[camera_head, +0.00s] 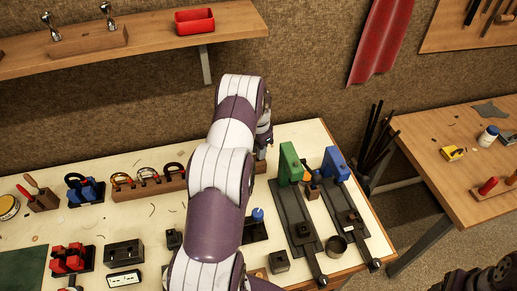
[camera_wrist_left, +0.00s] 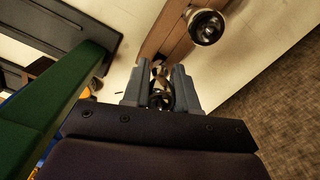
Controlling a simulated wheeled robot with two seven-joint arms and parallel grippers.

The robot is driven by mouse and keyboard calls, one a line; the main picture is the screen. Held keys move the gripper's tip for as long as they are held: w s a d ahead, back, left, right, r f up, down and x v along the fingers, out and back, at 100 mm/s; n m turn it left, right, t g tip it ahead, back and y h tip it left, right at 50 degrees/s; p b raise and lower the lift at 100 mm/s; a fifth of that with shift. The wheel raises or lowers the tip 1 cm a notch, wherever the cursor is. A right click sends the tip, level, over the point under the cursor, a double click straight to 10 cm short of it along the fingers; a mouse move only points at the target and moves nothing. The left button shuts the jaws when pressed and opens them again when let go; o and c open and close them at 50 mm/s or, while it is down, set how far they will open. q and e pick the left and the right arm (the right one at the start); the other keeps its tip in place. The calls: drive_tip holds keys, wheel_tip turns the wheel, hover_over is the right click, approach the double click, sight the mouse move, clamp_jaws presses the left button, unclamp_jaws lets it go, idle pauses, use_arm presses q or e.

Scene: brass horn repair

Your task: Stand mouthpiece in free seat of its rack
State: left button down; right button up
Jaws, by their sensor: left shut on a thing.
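My left gripper (camera_wrist_left: 160,88) is shut on a small silvery mouthpiece (camera_wrist_left: 160,72), which shows only partly between the fingertips. In the head view the left gripper (camera_head: 264,138) is mostly hidden behind my arm, above the back of the bench. A wooden rack (camera_wrist_left: 171,32) runs just beyond the fingertips in the wrist view. A silver mouthpiece (camera_wrist_left: 207,25) stands at it, its round cup toward the camera. The right end of a wooden block (camera_head: 261,166) shows beside my arm. I cannot tell whether the held mouthpiece touches the rack, and its seats are hidden.
A green clamp (camera_head: 289,163) stands close to the right of the gripper, with a blue clamp (camera_head: 335,163) beyond it. A shelf (camera_head: 135,38) above holds a wooden block (camera_head: 88,42) with two silver pieces and a red bin (camera_head: 195,21). Brass parts stand left of my arm.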

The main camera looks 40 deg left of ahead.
use_arm(q)
drive_tip(key=shift+f+b, duration=0.65)
drive_tip(key=shift+f, duration=0.25)
drive_tip(key=c, duration=0.8)
unclamp_jaws()
wheel_tip(320, 180, up, 6)
drive_tip(key=b, duration=0.2)
drive_tip(key=shift+r+b, duration=0.1)
drive_tip(key=shift+b, duration=0.2)
wheel_tip(320, 180, up, 5)
drive_tip(key=shift+f+p, duration=0.1)
drive_tip(key=shift+p, duration=0.35)
drive_tip(key=shift+r+p, duration=0.95)
drive_tip(key=shift+f, duration=0.1)
